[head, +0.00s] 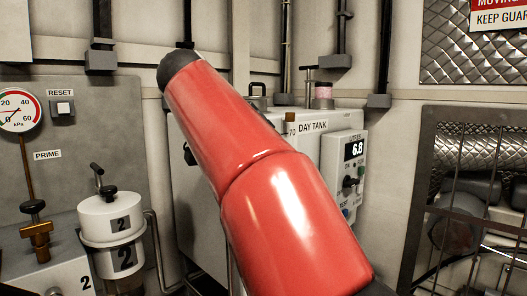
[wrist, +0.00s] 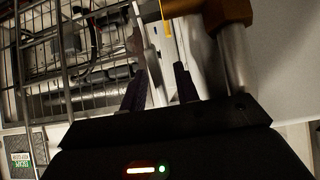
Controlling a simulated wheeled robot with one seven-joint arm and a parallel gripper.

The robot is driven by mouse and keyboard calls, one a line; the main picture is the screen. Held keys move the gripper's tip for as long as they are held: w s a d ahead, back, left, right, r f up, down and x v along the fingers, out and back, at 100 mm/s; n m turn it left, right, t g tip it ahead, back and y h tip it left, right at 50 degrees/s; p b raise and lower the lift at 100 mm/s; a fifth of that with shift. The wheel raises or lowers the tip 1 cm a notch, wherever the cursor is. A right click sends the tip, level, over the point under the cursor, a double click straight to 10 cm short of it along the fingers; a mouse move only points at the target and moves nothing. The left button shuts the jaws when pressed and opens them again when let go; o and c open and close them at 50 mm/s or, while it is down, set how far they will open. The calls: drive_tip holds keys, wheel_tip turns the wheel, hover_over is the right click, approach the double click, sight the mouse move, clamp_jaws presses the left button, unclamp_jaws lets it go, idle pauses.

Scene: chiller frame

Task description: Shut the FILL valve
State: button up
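No FILL label is readable in either view, so I cannot tell for certain which part is the FILL valve. In the wrist view, a brass-brown block (wrist: 222,12) sits at the top right on a grey metal pipe (wrist: 238,62). My gripper (wrist: 159,70) shows there as two dark fingers standing apart, with pale surface visible between them. The brass block lies beyond and to the right of the fingers, apart from them. In the head view my red arm covers much of the day tank (head: 322,150), and my gripper is hidden.
A black-knobbed brass valve (head: 38,240) and a white canister (head: 108,220) marked 2 stand at the left. A pressure gauge (head: 19,111) and RESET button (head: 62,108) are on the panel behind. A metal guard frame (head: 425,190) encloses pipework at the right.

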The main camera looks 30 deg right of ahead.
drive_tip(key=p+v, duration=0.1)
drive_tip(key=v, duration=0.6)
drive_tip(key=shift+a+r, duration=0.25)
drive_tip(key=shift+a, duration=0.05)
drive_tip(key=shift+s, duration=0.1)
